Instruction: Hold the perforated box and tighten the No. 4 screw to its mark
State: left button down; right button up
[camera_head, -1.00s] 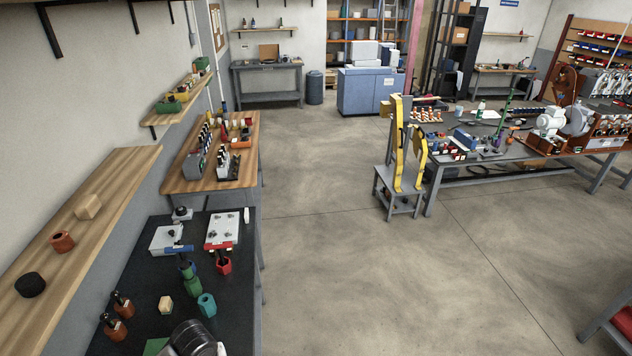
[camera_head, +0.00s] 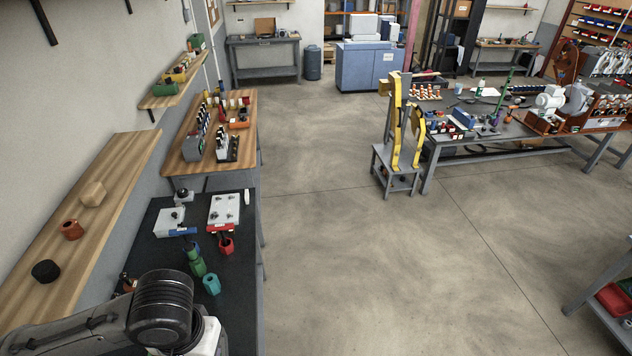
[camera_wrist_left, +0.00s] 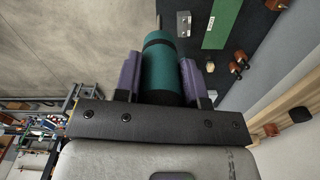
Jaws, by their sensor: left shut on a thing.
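In the head view my left arm covers the bench's near end and hides the gripper. A white box (camera_head: 170,222) and a pale plate with dark knobs (camera_head: 224,208) sit at the bench's far end. No screw number is readable. My right gripper is not in view.
On the black bench (camera_head: 240,300) stand a red holder (camera_head: 226,246), a green item (camera_head: 196,264) and a teal hexagonal piece (camera_head: 211,284). A wooden shelf (camera_head: 110,190) runs along the left wall. A yellow-armed stand (camera_head: 396,130) is mid-room; the floor (camera_head: 340,250) is clear.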

pick_arm(q)
jog(key=shift+w+r, duration=0.2)
jog(key=shift+r, duration=0.25)
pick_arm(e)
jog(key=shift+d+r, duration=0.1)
